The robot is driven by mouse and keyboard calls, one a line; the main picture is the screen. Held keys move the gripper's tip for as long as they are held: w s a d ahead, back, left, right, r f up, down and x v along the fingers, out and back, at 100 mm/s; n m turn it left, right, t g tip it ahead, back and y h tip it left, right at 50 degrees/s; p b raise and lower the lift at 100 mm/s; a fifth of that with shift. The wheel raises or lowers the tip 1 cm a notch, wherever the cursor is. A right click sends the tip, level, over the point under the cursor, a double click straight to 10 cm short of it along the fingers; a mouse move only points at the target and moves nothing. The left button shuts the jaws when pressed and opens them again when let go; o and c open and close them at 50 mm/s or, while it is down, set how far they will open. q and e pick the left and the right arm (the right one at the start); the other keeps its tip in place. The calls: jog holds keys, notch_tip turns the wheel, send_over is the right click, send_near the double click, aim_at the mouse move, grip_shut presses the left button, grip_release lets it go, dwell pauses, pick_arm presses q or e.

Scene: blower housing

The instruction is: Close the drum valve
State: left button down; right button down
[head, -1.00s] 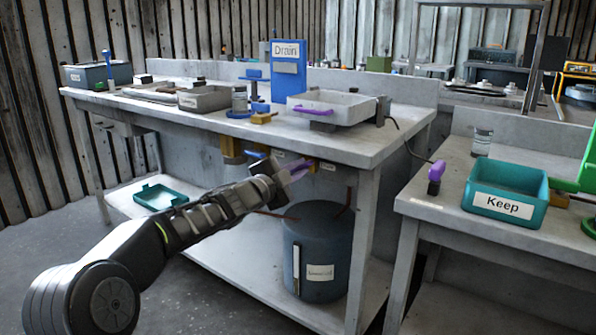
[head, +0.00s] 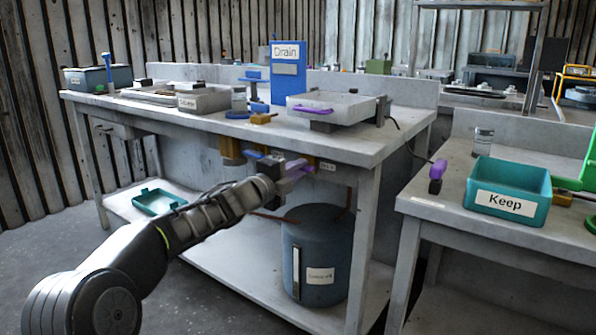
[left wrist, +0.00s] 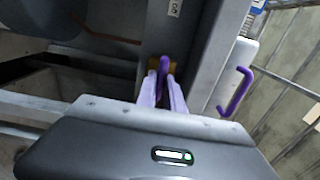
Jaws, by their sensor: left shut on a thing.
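A purple valve handle (left wrist: 164,64) shows in the left wrist view, upright between my fingertips, with a yellow valve body behind it. In the head view my left gripper (head: 296,169) is just under the front edge of the workbench, at this valve. The gripper is shut on the purple handle, and its lavender fingers hide part of it. A second valve with a blue handle (head: 257,155) sits to the left on the same bench front. The blue-grey drum (head: 316,255) stands on the lower shelf below, with a label on its front. My right gripper is not in view.
The workbench (head: 345,148) edge is close above my gripper, and its front leg stands to the right. A blue Drain sign (head: 288,82) and a tray with a purple handle (head: 312,109) are on top. A teal Keep bin (head: 509,186) is on the right bench.

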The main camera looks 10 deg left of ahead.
pick_arm(q)
jog(key=shift+f, duration=0.1)
jog(key=c, duration=1.5)
grip_release()
jog(key=shift+o, duration=0.2)
jog(key=v, duration=0.8)
